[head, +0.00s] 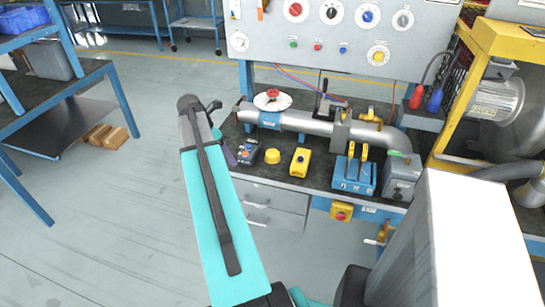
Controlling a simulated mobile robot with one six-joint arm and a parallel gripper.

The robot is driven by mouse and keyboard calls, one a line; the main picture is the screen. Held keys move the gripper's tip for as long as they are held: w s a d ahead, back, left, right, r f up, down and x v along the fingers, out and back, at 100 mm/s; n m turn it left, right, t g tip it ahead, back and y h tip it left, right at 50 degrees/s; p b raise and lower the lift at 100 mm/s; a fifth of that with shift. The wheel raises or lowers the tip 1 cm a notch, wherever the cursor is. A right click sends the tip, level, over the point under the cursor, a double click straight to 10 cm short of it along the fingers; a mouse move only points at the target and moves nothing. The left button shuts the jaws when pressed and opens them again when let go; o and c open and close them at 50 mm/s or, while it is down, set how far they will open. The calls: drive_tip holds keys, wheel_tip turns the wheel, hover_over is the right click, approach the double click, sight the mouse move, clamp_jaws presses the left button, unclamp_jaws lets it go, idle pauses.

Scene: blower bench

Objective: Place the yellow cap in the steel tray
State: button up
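The yellow cap (273,157) is a small round yellow piece. It sits on the dark bench top near the front edge, between a grey control box and a yellow button box. My teal arm rises on the left side of the head view, in front of the bench's left end. I cannot make out my gripper; the arm appears to hide it. I cannot pick out a steel tray; part of the bench's left end is hidden behind my arm.
The grey control box (247,152) and yellow button box (299,162) flank the cap. A steel pipe (310,125) with a red-and-white handwheel (272,99) runs behind. A blue block with yellow levers (354,173) stands to the right. Drawers (270,205) are below.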

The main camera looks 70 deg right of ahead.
drive_tip(key=s+d+r+m, duration=0.2)
drive_tip(key=s+d+r, duration=0.6)
drive_tip(key=s, duration=0.2)
drive_tip(key=shift+s+d+r+h, duration=0.2)
drive_tip(key=shift+s+r+h, duration=0.05)
drive_tip(key=shift+r+h, duration=0.1)
drive_tip(key=p, duration=0.1)
hover_over(272, 153)
drive_tip(key=w+a, duration=0.1)
drive_tip(key=w, duration=0.1)
drive_tip(key=shift+a+f, duration=0.1)
drive_tip(key=shift+f, duration=3.9)
drive_tip(key=shift+s+f+p, duration=0.1)
drive_tip(key=shift+f+p, duration=0.05)
drive_tip(key=shift+p, duration=0.15)
drive_tip(key=shift+s+f+p, duration=0.2)
drive_tip(key=shift+f+p, duration=0.1)
drive_tip(key=shift+f, duration=0.3)
drive_tip(key=shift+s+f+p, duration=0.15)
drive_tip(key=shift+f+p, duration=0.1)
drive_tip(key=shift+f, duration=0.3)
drive_tip(key=shift+x, duration=1.3)
